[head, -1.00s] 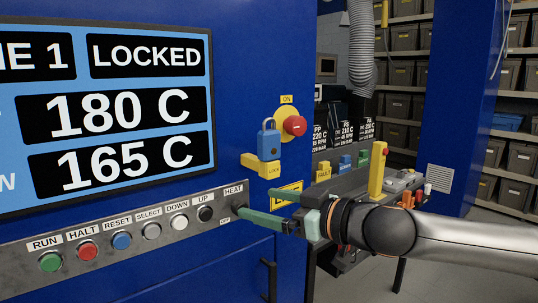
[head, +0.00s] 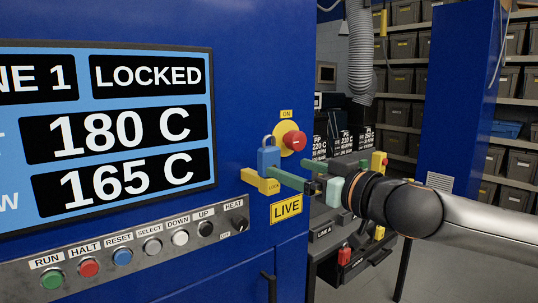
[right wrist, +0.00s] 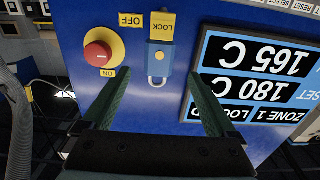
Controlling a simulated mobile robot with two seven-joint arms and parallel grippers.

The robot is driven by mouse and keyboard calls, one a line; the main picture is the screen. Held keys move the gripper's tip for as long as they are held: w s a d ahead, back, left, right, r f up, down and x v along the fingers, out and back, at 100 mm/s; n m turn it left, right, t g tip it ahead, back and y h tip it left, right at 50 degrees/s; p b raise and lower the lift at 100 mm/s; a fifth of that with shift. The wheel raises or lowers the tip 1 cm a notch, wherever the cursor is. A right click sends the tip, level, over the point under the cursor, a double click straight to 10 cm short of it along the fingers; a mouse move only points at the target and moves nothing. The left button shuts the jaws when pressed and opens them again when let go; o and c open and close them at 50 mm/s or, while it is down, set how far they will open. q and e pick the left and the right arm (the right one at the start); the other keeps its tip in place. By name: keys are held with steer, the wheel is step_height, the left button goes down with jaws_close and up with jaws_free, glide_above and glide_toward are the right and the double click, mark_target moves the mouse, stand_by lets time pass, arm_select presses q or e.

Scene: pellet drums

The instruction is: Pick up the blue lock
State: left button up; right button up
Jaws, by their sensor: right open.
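The blue lock (head: 268,158) hangs upright on the yellow LOCK bracket (head: 262,183) on the blue machine front, left of the red knob. It also shows upside down in the right wrist view (right wrist: 160,56), with its grey shackle towards me. My right gripper (head: 295,168) is open and empty, its green fingers pointing at the lock from the right. In the right wrist view the lock lies ahead, in line with the gap between the fingertips (right wrist: 158,80); I cannot tell whether a finger touches it. My left gripper is not in view.
The red knob (head: 294,141) on its yellow disc sits close above the fingers. A LIVE label (head: 287,208) is below them. The display (head: 115,125) and button panel (head: 125,245) fill the left.

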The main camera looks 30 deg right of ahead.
mark_target(274, 160)
steer(key=shift+w, duration=0.75)
steer(key=shift+w+a+r+p, duration=0.1)
steer(key=shift+w+r+p, duration=0.1)
steer(key=shift+w+p, duration=0.4)
steer(key=w+p, duration=0.2)
steer(key=shift+w, duration=0.35)
steer(key=shift+w+f, duration=0.1)
steer(key=shift+w, duration=0.55)
jaws_close()
